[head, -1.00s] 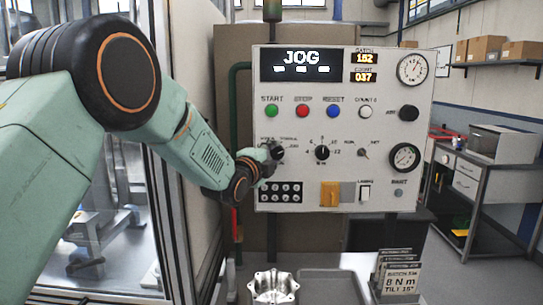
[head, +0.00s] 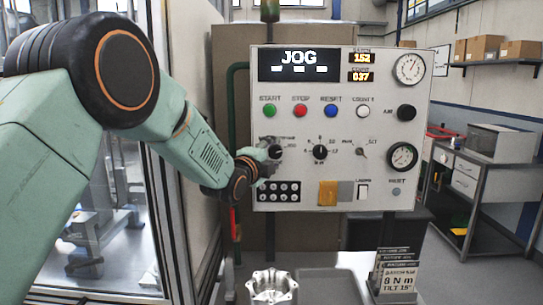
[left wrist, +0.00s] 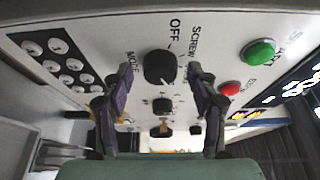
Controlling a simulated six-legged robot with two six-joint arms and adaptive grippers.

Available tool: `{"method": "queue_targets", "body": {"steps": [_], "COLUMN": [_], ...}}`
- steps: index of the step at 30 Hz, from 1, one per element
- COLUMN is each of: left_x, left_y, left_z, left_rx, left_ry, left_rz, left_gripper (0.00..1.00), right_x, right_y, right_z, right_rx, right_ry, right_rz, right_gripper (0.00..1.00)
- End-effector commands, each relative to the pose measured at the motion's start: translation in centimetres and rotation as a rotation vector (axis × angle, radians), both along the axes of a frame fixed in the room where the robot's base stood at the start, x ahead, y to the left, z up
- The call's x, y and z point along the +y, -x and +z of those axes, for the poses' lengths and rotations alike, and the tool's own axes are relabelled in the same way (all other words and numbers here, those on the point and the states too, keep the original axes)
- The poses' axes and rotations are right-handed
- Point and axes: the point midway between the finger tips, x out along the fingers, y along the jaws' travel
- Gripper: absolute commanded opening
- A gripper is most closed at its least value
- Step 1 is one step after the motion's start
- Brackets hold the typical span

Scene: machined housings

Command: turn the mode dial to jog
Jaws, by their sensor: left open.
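The mode dial (head: 275,151) is a black knob at the left of the pale control panel (head: 300,228). In the left wrist view the dial (left wrist: 159,67) shows large, with OFF and SCREW printed beside it and MODE at its left. The display (head: 300,65) at the panel's top reads JOG. My left gripper (head: 266,163) is at the dial's lower left in the head view. In the left wrist view its two fingers (left wrist: 158,80) are open, one on each side of the dial, with gaps between. Which mark the dial points to is hard to read. My right gripper is not in view.
A second black knob (head: 320,151) sits to the right, below the green (head: 270,111), red (head: 300,110) and blue buttons. A connector block (head: 276,192) lies just below the dial. A machined housing (head: 271,286) stands below the panel. A glass-walled enclosure is at the left.

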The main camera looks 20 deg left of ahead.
Motion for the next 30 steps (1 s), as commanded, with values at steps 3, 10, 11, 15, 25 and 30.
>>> {"method": "queue_targets", "body": {"steps": [3,10,11,15,25,30], "left_x": [0.0,0.2,0.3,0.5,0.9,0.9], "left_y": [0.0,1.2,1.6,3.6,7.0,7.5], "left_z": [0.1,0.1,0.1,0.1,0.1,0.0], "left_rx": [-0.001,0.000,-0.001,0.000,-0.001,0.000], "left_ry": [0.001,0.002,0.002,0.004,0.001,0.000], "left_rz": [0.001,0.002,0.002,0.002,0.001,0.000], "left_gripper": [0.59,0.59,0.59,0.59,0.59,0.59], "right_x": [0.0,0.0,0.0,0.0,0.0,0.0], "right_y": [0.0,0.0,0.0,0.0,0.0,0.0], "right_z": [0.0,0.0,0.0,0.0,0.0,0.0], "right_rx": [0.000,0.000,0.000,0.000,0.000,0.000], "right_ry": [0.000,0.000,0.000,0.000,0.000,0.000], "right_rz": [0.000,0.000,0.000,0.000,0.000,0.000], "right_gripper": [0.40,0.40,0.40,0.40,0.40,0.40]}}
